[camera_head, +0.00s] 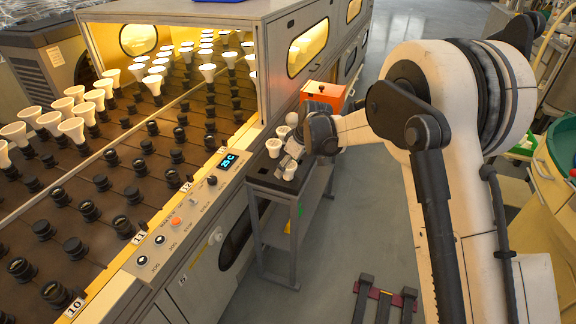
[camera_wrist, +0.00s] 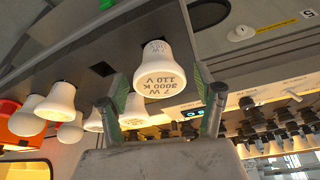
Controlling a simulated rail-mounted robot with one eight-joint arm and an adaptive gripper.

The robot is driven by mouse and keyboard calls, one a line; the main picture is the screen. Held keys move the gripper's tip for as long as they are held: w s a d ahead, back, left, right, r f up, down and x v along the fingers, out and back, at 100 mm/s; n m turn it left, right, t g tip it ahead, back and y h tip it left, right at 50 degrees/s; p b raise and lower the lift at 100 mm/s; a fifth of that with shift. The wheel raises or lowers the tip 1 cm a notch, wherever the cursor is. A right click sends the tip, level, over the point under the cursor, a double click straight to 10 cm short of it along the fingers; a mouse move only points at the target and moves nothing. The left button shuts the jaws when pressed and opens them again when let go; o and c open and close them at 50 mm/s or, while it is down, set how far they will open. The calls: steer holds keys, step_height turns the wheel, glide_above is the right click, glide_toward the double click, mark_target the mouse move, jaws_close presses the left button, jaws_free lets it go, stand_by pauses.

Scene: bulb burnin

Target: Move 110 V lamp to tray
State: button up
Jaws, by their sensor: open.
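The 110 V lamp (camera_wrist: 158,72) is a white, flared bulb marked "7 W 3000 K 110 V" in the wrist view, which appears upside down. My gripper (camera_wrist: 160,85) is open, with one green-lined finger on each side of this lamp; contact is not clear. In the head view, my gripper (camera_head: 292,149) is low over the dark top of a small cart (camera_head: 260,170) and hides part of it. White lamps (camera_head: 273,147) stand there near the fingers; the print is too small to read in that view. I cannot tell which surface is the tray.
Other white lamps (camera_wrist: 57,102) stand beside the fingers.

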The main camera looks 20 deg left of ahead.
steer(key=shift+r, duration=0.1)
steer(key=v, duration=1.2)
